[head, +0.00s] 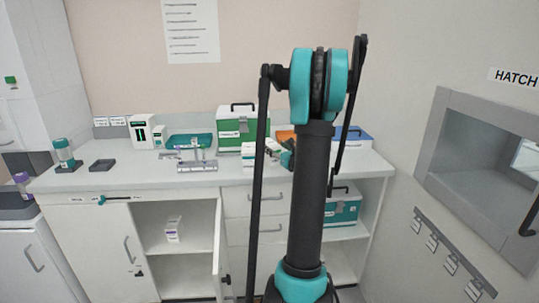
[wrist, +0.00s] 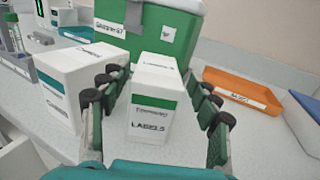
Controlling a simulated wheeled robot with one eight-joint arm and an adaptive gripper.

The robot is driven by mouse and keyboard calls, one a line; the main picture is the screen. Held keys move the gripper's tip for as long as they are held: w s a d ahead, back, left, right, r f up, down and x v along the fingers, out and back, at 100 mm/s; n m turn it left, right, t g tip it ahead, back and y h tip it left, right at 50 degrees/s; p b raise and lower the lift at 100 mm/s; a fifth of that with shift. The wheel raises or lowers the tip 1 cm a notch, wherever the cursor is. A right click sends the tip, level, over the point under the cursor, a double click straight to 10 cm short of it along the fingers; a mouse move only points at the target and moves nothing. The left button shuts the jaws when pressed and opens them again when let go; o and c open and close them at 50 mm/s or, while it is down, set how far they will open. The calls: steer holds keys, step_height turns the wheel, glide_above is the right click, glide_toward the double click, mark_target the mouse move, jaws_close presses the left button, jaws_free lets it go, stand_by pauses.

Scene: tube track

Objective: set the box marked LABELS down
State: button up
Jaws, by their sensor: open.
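The box marked LABELS (wrist: 152,105) is a white carton with a green band, upright on the counter in the wrist view. My gripper (wrist: 158,112) is open, with one finger on each side of the box; a gap shows on the right side, and the left finger is close to it. In the head view my gripper (head: 287,156) is over the counter, partly hidden behind my arm. A second white box with a green band (wrist: 68,92) stands just left of my left finger.
A green case (wrist: 150,30) stands close behind the LABELS box. An orange tray (wrist: 240,90) and a blue box (wrist: 305,112) are to the right. The counter (head: 110,178) has instruments and a teal tray (head: 190,141) at left. A cupboard door (head: 217,250) stands open below.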

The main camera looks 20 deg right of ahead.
mark_target(269, 143)
steer(key=shift+w+a+f, duration=0.1)
steer(key=shift+w+a, duration=0.1)
steer(key=shift+w, duration=1.15)
steer(key=shift+w+a+f, duration=0.1)
steer(key=shift+w+a, duration=0.05)
steer(key=shift+w, duration=1.2)
steer(key=c, duration=1.1)
steer(key=shift+r, duration=0.1)
